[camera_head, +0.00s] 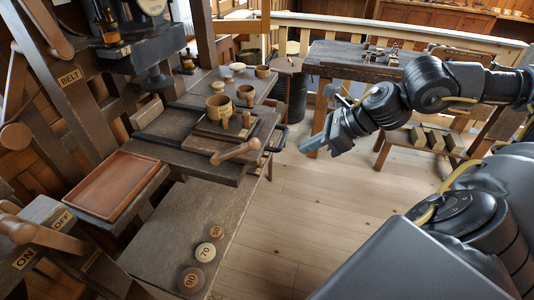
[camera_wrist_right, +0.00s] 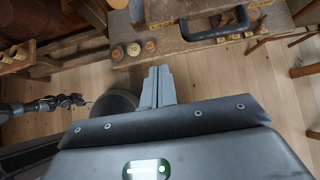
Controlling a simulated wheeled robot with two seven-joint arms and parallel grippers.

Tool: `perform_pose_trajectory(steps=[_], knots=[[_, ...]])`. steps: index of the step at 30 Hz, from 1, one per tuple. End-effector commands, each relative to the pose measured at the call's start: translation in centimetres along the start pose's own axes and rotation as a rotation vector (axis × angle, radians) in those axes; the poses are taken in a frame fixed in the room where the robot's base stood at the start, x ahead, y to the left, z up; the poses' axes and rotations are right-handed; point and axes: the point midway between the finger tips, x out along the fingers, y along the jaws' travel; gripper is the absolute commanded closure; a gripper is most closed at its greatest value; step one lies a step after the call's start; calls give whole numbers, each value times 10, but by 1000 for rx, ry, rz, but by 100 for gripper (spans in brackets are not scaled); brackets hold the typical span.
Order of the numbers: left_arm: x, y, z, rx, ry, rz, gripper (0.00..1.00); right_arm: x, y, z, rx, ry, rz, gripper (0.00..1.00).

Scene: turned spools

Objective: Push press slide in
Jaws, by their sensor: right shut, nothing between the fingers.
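The press slide looks like the dark wooden board (camera_head: 185,157) that reaches out from under the press (camera_head: 135,45). A dark arm end, apparently my left gripper (camera_wrist_right: 78,100), shows small there.
A red-brown tray (camera_head: 112,184) lies on the left. Round tokens marked with numbers (camera_head: 205,252) lie on the lower bench (camera_head: 180,225). ON/OFF and BELT levers stand at the left. A side table (camera_head: 350,60) is behind my right arm. The floor (camera_head: 300,205) below the gripper is clear.

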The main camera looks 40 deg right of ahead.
Motion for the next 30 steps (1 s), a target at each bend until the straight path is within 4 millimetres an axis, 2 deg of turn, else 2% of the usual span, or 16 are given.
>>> perform_pose_trajectory(steps=[14,21,30], knots=[[-31,0,4,-1,-10,1,8,85,2,3,3,-2,6,100],[-50,1,2,-2,-10,2,8,105,1,24,1,-2,3,100],[-53,1,2,-2,-10,3,8,114,1,29,0,0,2,100]])
